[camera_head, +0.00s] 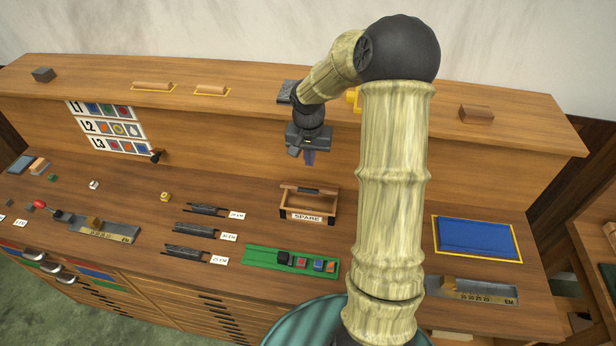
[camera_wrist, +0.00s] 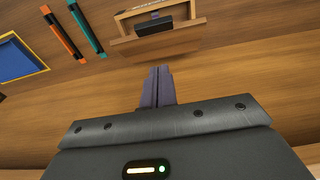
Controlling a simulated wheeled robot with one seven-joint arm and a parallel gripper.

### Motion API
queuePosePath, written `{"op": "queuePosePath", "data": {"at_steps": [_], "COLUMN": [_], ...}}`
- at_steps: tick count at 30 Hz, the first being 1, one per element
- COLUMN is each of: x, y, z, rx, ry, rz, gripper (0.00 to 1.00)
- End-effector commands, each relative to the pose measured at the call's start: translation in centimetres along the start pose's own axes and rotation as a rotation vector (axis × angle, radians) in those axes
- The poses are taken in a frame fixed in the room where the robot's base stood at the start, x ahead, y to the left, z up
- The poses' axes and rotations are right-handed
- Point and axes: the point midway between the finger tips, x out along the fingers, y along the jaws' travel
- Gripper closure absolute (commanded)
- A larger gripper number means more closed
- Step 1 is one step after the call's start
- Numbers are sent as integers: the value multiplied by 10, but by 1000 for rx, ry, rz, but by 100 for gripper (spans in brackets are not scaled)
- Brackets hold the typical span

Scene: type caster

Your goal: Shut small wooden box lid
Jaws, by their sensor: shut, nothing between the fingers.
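The small wooden box (camera_head: 305,214) stands on the bench with a white SPARE label on its front. Its lid (camera_head: 311,188) appears raised at the back, with a dark strip along it, and the inside shows below. In the wrist view the box (camera_wrist: 125,18) is at the top middle, with a pale wooden board, seemingly the lid (camera_wrist: 150,44), on the side nearer my gripper. My gripper (camera_head: 309,160) is shut and empty, above and behind the box, in front of the back shelf. Its fingertips (camera_wrist: 158,70) are apart from the lid in the wrist view.
A green tray (camera_head: 260,258) with small blocks lies in front of the box. Dark racks with labels (camera_head: 192,232) lie to the left, a blue mat (camera_head: 475,237) to the right. The raised back shelf (camera_head: 230,105) is close behind my gripper.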

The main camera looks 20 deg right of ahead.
Motion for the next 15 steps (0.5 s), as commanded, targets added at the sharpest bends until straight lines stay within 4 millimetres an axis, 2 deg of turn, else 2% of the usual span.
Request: {"op": "queuePosePath", "data": {"at_steps": [6, 9, 15], "x": [37, 46, 61], "y": [0, -1, 0], "z": [1, 15, 28], "rx": [-2, -5, -2], "ry": [-5, -5, -2], "rz": [0, 0, 0], "gripper": [100, 100, 100]}}
